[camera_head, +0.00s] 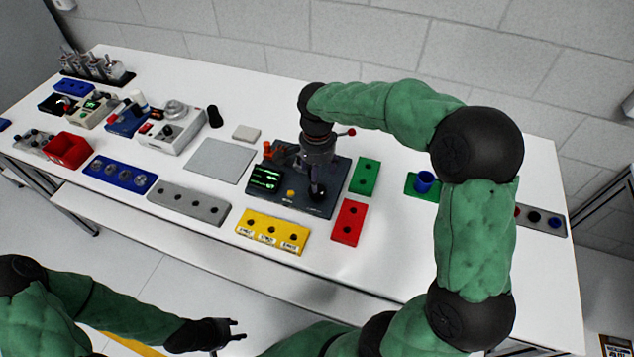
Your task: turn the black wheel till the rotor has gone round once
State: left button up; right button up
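A dark device board (325,205) lies on the white table, with a lit green screen (266,178) at its left and a yellow button (291,193) near its front. My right gripper (316,190) points down over the right part of this board. A small dark round part shows at its fingertips; I cannot tell whether it is the black wheel or the fingers. The rotor is not clearly made out, as my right arm and gripper cover part of the board. My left gripper (238,330) is open and empty, in front of the table and away from the board.
Around the board lie a yellow block (272,231), a red block (348,222), a green block (364,177) and a grey plate (219,160).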

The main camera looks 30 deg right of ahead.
jog(key=shift+r, duration=2.6)
